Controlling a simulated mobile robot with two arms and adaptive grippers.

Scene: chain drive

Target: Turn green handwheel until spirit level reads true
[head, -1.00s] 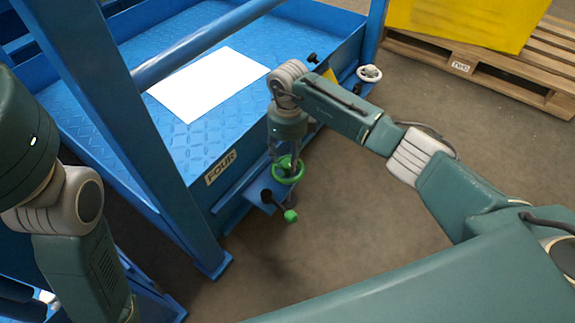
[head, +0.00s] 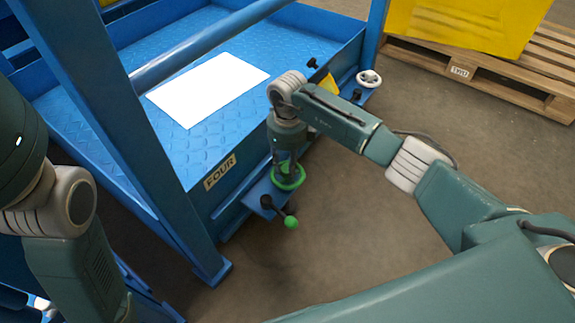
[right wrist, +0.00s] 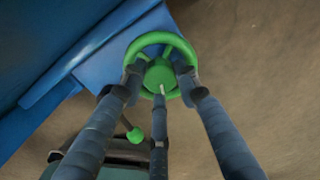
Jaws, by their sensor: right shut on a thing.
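The green handwheel (head: 298,183) stands on a blue bracket at the near corner of the blue platform. My right gripper (head: 286,168) reaches down onto it from above. In the right wrist view its fingers (right wrist: 160,82) are shut on the green handwheel (right wrist: 161,39), at the hub and inside the rim. A black lever with a green knob (head: 291,222) sticks out beside the wheel. My left arm shows at the left edge, but its gripper is out of view. I cannot make out a spirit level.
The blue platform (head: 215,120) carries a white sheet (head: 208,88) and a label reading FOUR (head: 220,172). A white handwheel (head: 369,78) sits at its far corner. A wooden pallet (head: 500,84) with a yellow load (head: 465,22) stands behind. The floor at right is clear.

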